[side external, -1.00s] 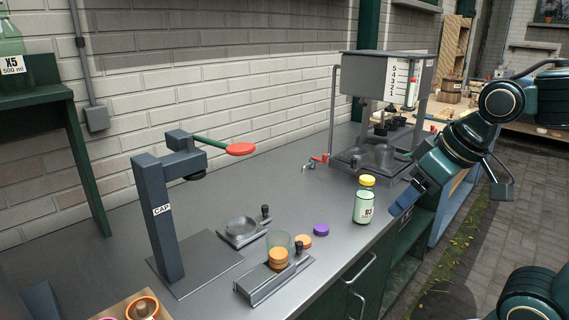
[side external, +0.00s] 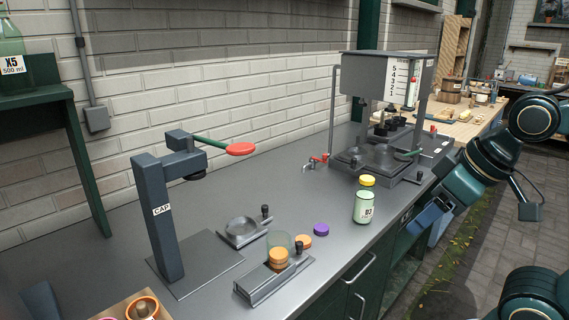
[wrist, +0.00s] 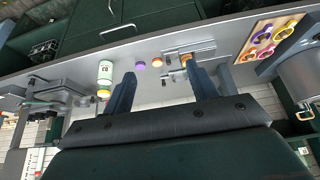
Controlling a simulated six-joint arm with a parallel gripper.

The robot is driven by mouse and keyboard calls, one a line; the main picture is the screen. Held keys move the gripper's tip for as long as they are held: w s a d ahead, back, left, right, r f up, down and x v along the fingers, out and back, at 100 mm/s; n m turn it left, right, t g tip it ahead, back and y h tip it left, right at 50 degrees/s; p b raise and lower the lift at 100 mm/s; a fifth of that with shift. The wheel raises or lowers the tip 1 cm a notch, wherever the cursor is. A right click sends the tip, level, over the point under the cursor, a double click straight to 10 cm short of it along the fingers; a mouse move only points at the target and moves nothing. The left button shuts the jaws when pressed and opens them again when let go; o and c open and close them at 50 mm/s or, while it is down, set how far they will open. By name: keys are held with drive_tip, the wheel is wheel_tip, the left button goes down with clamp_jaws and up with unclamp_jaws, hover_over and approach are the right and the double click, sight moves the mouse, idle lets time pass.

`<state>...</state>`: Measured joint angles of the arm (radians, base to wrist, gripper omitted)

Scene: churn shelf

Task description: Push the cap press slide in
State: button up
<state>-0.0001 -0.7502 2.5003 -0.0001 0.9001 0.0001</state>
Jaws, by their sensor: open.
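The cap press (side external: 163,218) is a dark column marked CAP, with a green lever ending in a red knob (side external: 241,149). Its slide (side external: 241,232), a grey plate with a round cup and a black knob, sits out to the right of the press base plate (side external: 207,262). My gripper (side external: 415,228) is open and empty beyond the bench's front edge, right of the bottle and well away from the slide. In the wrist view its two fingers (wrist: 160,75) are spread apart. The slide is hard to make out there.
A yellow-capped bottle (side external: 364,204) stands near the bench's front edge. A cap holder (side external: 272,281) with orange caps lies in front of the slide. Loose orange and purple caps (side external: 321,230) lie nearby. A filling machine (side external: 386,75) stands behind.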

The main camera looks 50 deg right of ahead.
drive_tip(key=shift+w+r, duration=0.1)
drive_tip(key=shift+w, duration=0.15)
drive_tip(key=c, duration=0.7)
drive_tip(key=shift+w+r, duration=0.1)
drive_tip(key=shift+w, duration=0.25)
drive_tip(key=c, duration=0.4)
drive_tip(key=shift+m+y, duration=0.3)
drive_tip(key=shift+m, duration=0.1)
drive_tip(key=w, duration=0.6)
drive_tip(key=w+d+r, duration=0.1)
drive_tip(key=w, duration=0.3)
drive_tip(key=shift+r, duration=0.1)
clamp_jaws()
drive_tip(key=w+d+f+m+y, duration=0.1)
drive_tip(key=w+d+f, duration=0.3)
drive_tip(key=w, duration=0.4)
drive_tip(key=w+d+f+m, duration=0.1)
drive_tip(key=w+d+f, duration=0.3)
drive_tip(key=w, duration=0.4)
drive_tip(key=w+d+f+m+t+y, duration=0.1)
drive_tip(key=w+d+f, duration=0.3)
drive_tip(key=w, duration=0.4)
drive_tip(key=shift+w+d+f+y, duration=0.15)
drive_tip(key=shift+d+f+y, duration=0.15)
drive_tip(key=shift+f, duration=0.55)
